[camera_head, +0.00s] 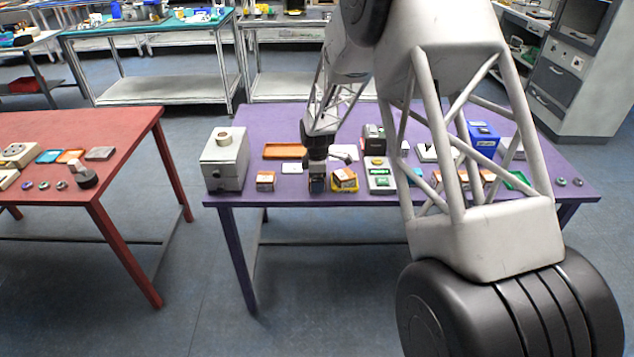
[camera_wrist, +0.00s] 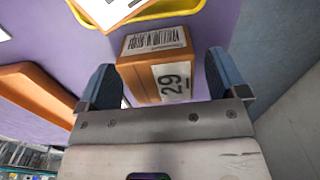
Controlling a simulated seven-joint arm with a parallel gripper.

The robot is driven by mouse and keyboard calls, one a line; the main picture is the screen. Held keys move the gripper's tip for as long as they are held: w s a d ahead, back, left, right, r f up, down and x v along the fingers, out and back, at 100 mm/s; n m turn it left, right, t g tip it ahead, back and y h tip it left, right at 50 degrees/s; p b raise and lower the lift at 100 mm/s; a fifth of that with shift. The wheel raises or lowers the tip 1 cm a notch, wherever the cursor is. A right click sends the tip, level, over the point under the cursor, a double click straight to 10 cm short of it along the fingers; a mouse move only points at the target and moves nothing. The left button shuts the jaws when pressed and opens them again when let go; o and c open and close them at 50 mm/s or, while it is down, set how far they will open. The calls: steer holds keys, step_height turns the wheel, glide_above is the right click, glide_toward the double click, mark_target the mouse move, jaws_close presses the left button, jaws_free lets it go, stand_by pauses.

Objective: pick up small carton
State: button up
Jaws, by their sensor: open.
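In the wrist view, a small orange-brown carton (camera_wrist: 135,78) lies between my two fingers. A barcode label is on one face and a white label reading 29 on another. My gripper (camera_wrist: 158,78) is open, with a blue-grey finger on either side of the carton; a gap shows on the right, and I cannot tell whether the left finger touches it.
A yellow tray (camera_head: 345,186) with a carton in it is close on the right; its rim also shows in the wrist view (camera_wrist: 165,12). An orange tray (camera_head: 284,151) lies behind.

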stand_by(0.3)
steer(key=c, duration=1.1)
steer(key=shift+r, duration=0.15)
steer(key=shift+r, duration=0.5)
steer(key=shift+s+r, duration=0.2)
steer(key=shift+r, duration=0.4)
steer(key=shift+s+r, duration=0.15)
steer(key=shift+r, duration=0.45)
steer(key=s+d, duration=0.1)
steer(key=s, duration=0.4)
steer(key=s+d+r, duration=0.1)
steer(key=s, duration=0.4)
steer(key=s+d, duration=0.1)
steer(key=s, duration=0.4)
steer(key=shift+d+r, duration=0.15)
steer(key=shift+w, duration=0.15)
